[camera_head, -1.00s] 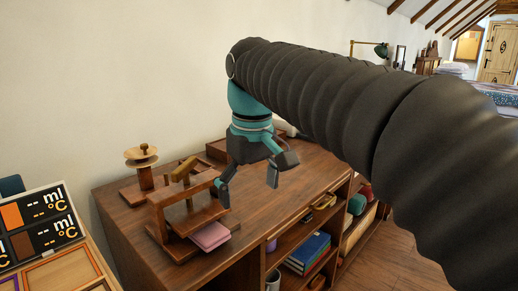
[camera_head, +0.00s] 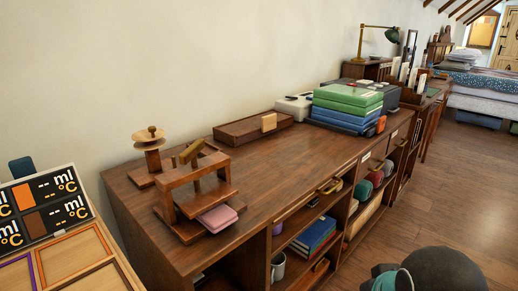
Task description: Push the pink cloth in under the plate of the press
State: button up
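The wooden press (camera_head: 181,175) stands near the left end of the desk top, with an upright frame and a slanted handle above it. Its plate (camera_head: 205,201) is a flat wooden board low in the frame. The pink cloth (camera_head: 218,219) is a folded pad at the press's front right. It sticks out from below the plate's edge. I cannot tell how much of it lies under the plate. My arm shows only at the lower right picture edge, well away from the press. My gripper's fingers are out of the picture.
A wooden spool-like stand (camera_head: 150,145) is close behind the press. A long wooden box (camera_head: 253,129) and stacked green and blue cases (camera_head: 347,103) stand further right. The desk top (camera_head: 290,157) is clear in its middle. A tray and display panel (camera_head: 45,210) are at the left.

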aim_at(219, 218)
jog(key=u, duration=1.1)
jog(key=k, duration=0.25)
jog(key=z, duration=0.05)
